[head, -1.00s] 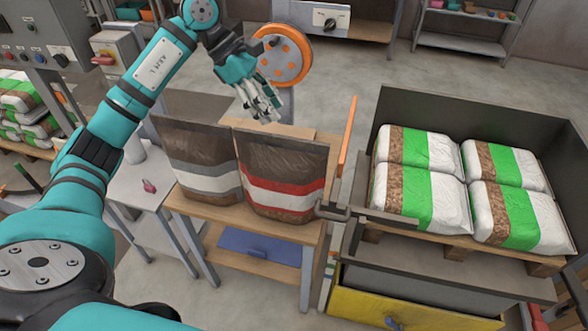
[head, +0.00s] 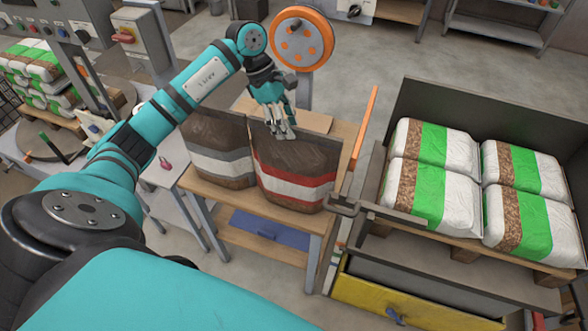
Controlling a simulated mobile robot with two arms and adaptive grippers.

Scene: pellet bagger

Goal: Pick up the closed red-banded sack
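The red-banded sack (head: 291,183) stands upright on a wooden table (head: 213,190). It is dark brown with white and red bands, and its top edge looks flat. My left gripper (head: 281,134) points down at the top edge of this sack, near its middle. Its fingers look apart, with nothing clearly held between them. I cannot tell whether the fingertips touch the sack or straddle its edge. A grey-banded sack (head: 217,160) stands close beside it on the left. My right gripper is not in view.
An orange wheel (head: 302,38) stands behind the table. An upright orange bar (head: 364,127) rises at the table's right. A dark bin (head: 440,102) with several green-and-white sacks is on the right. A grey bracket (head: 345,205) sits near the red-banded sack's lower right.

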